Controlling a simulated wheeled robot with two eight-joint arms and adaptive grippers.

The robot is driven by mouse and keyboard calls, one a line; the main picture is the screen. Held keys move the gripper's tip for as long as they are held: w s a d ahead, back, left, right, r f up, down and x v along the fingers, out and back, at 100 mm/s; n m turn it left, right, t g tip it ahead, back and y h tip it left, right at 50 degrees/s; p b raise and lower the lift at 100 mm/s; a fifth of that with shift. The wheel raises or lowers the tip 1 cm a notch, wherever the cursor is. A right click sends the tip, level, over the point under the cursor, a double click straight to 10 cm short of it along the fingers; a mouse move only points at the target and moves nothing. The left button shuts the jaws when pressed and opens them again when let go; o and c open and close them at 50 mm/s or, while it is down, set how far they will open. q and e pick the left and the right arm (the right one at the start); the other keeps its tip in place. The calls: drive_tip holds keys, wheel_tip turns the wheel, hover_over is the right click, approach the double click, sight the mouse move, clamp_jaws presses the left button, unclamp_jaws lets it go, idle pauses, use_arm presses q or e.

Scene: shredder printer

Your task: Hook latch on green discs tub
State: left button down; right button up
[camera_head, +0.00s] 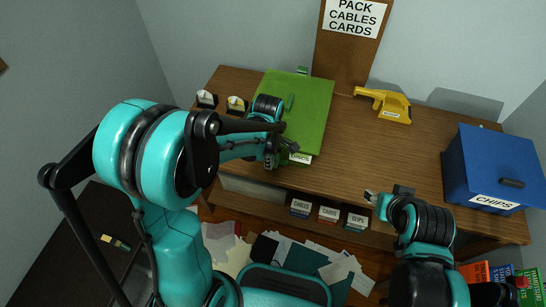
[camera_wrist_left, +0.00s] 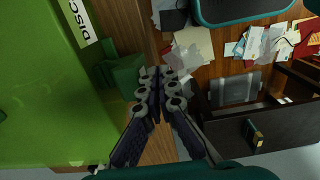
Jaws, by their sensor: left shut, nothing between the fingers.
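The green discs tub (camera_head: 312,95) sits on the wooden desk with its lid looking closed. A white label shows on its front, partly covered by my left gripper (camera_head: 283,150). In the left wrist view the green tub (camera_wrist_left: 40,95) fills the left side, with its "DISC" label. A dark green latch-like piece (camera_wrist_left: 125,76) sticks out from the tub's front, beside the left fingers. The left fingers (camera_wrist_left: 160,74) are together and empty, just to the right of this piece; I cannot tell whether they touch it. My right gripper (camera_head: 385,195) is by the desk's front edge, its fingers too small to judge.
A blue chips box (camera_head: 498,160) stands at the desk's right end. A yellow tool (camera_head: 386,103) lies at the back. Small labelled boxes (camera_head: 328,214) sit below the desktop. Papers (camera_head: 342,270) litter the floor. The middle of the desktop (camera_head: 365,150) is clear.

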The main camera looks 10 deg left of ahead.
use_arm(q)
drive_tip(key=shift+w+d+r+p, duration=0.1)
drive_tip(key=shift+w+r+p, duration=1)
drive_tip(key=shift+w+r, duration=0.7)
drive_tip(key=shift+f, duration=0.15)
drive_tip(key=s+r, duration=0.1)
drive_tip(key=s+r+p, duration=0.1)
drive_tip(key=s, duration=0.1)
idle(0.5)
wheel_tip(320, 180, up, 7)
drive_tip(key=p, duration=0.5)
drive_tip(key=shift+p, duration=0.35)
